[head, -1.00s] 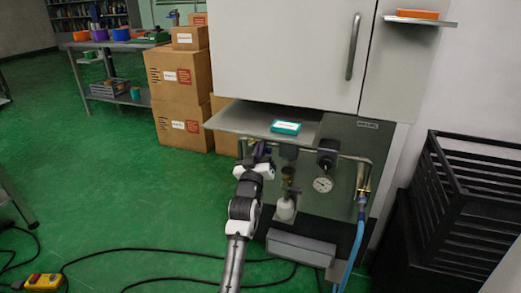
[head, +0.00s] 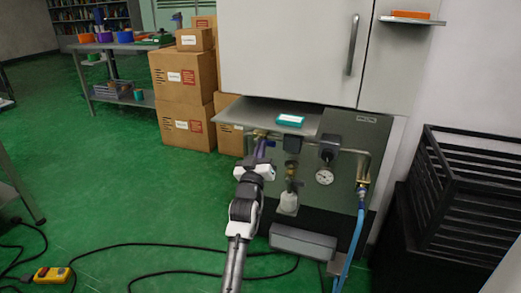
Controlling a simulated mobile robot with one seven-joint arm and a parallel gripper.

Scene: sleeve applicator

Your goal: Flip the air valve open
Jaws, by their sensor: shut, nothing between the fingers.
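The air panel (head: 337,190) is under a white cabinet, with a pipe running across its top. At the pipe's left end is a small brass fitting (head: 259,133), with a purple, lever-like piece (head: 263,148) just below it. I take this for the air valve, but it is small and partly hidden. My gripper (head: 261,161) is at this piece, coming from below. Its fingers are shut with nothing between them. I cannot tell whether they touch the lever.
A round gauge (head: 324,177) and a pale bowl (head: 289,202) hang right of my gripper. A blue hose (head: 353,240) drops from the pipe's right end. A shelf (head: 250,116) juts out above. Cardboard boxes (head: 185,88) stand behind left; black crates (head: 465,190) stand right.

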